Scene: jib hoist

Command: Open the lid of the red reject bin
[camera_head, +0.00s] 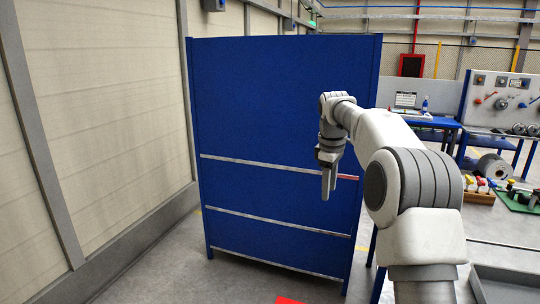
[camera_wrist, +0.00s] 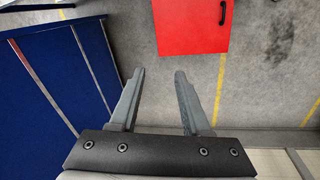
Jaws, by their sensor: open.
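The red reject bin (camera_wrist: 185,38) shows from above in the wrist view, at the top middle. Its flat red lid appears closed, with a dark handle (camera_wrist: 223,12) near its right edge. In the head view only a small red corner (camera_head: 288,300) shows at the bottom edge, probably the same bin. My gripper (camera_wrist: 160,75) is open and empty. Its fingers point toward the bin's lower edge in the wrist picture, apart from the bin. In the head view my gripper (camera_head: 328,182) hangs pointing down in front of the blue panel.
A tall blue panel (camera_head: 280,110) with metal rails stands close behind my gripper. A wall (camera_head: 100,100) runs along the left. At the right are a bench with small parts and a grey roll (camera_head: 492,165). Grey floor (camera_wrist: 270,85) with yellow lines is clear beside the bin.

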